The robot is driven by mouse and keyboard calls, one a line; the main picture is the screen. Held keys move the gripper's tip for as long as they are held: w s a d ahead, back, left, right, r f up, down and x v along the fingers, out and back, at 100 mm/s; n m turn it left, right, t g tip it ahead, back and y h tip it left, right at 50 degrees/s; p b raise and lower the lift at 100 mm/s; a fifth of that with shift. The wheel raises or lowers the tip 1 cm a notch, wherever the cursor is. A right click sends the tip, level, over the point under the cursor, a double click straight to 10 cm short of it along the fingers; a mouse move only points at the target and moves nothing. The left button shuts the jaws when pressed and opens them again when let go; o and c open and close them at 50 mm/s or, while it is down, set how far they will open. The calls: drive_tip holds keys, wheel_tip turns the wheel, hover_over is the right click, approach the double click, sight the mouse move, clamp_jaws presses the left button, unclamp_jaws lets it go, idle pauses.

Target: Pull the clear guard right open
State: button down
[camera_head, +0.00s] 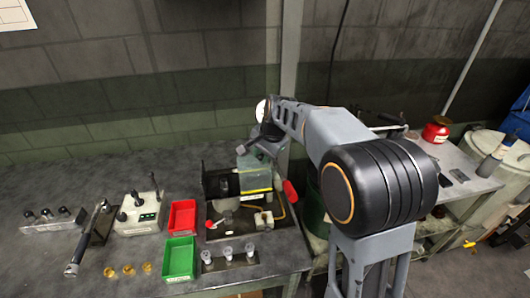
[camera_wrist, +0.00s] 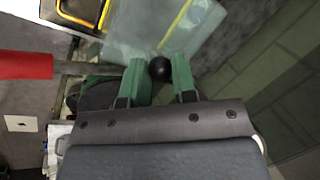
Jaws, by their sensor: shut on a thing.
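The bolt former (camera_head: 228,205) stands on the bench in the head view, with a yellow-edged clear guard (camera_head: 256,176) at its front right. In the wrist view the clear guard (camera_wrist: 150,32) is a pale see-through panel ahead of the fingers. A black ball knob (camera_wrist: 160,68) sits at the guard's near edge. My gripper (camera_wrist: 160,78) has its two green fingers on either side of the knob and is shut on it. In the head view my arm reaches over the machine's right side, and the fingertips are hard to make out there.
A red handle (camera_head: 290,191) sticks out at the machine's right, close to my arm; it also shows in the wrist view (camera_wrist: 25,65). Left of the machine are a red bin (camera_head: 182,217), a green bin (camera_head: 179,258) and a control box (camera_head: 139,212). A wall stands behind.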

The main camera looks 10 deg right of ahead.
drive_tip(key=shift+d, duration=0.2)
drive_tip(key=c, duration=1.1)
unclamp_jaws()
drive_tip(key=shift+d, duration=0.2)
drive_tip(key=shift+o, duration=0.9)
drive_tip(key=shift+a, duration=0.1)
drive_tip(key=v, duration=1.4)
drive_tip(key=s+d+f+n, duration=0.1)
drive_tip(key=s+f, duration=0.1)
drive_tip(key=s, duration=0.2)
drive_tip(key=s+f+n+h, duration=0.1)
drive_tip(key=s+f+n, duration=0.1)
drive_tip(key=s, duration=0.2)
drive_tip(key=s+d+f+n+t, duration=0.1)
drive_tip(key=s+f, duration=0.1)
drive_tip(key=s, duration=0.1)
drive_tip(key=shift+s+d+f+n+h, duration=0.3)
drive_tip(key=shift+s+d+f+n, duration=0.05)
drive_tip(key=shift+s+n, duration=0.05)
drive_tip(key=s+d+f+n+h, duration=0.1)
drive_tip(key=s+f+n, duration=0.3)
drive_tip(key=s+f, duration=0.3)
drive_tip(key=shift+s+d+f+t, duration=0.3)
drive_tip(key=shift+s, duration=0.25)
